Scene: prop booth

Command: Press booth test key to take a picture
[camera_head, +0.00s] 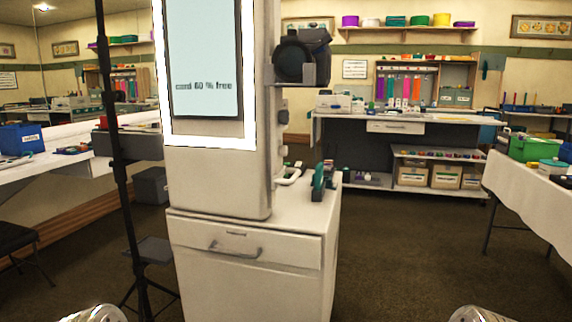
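The booth (222,180) is a tall white kiosk standing on a white cabinet (250,262), left of the middle. Its lit screen (205,50) reads "card 60 % free". A black camera (294,60) sits on a bracket at the booth's right side. I cannot make out a test key for certain; small dark parts show on the booth's right side below the camera. Only shiny rounded parts of my two arms show at the bottom edge, well short of the booth. Neither gripper's fingers are in view.
A black stand pole (118,170) rises just left of the booth. A green and dark device (322,180) sits on the cabinet top. A white-covered table (530,205) stands at right, a counter (400,117) at the back. The floor (415,255) between is clear.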

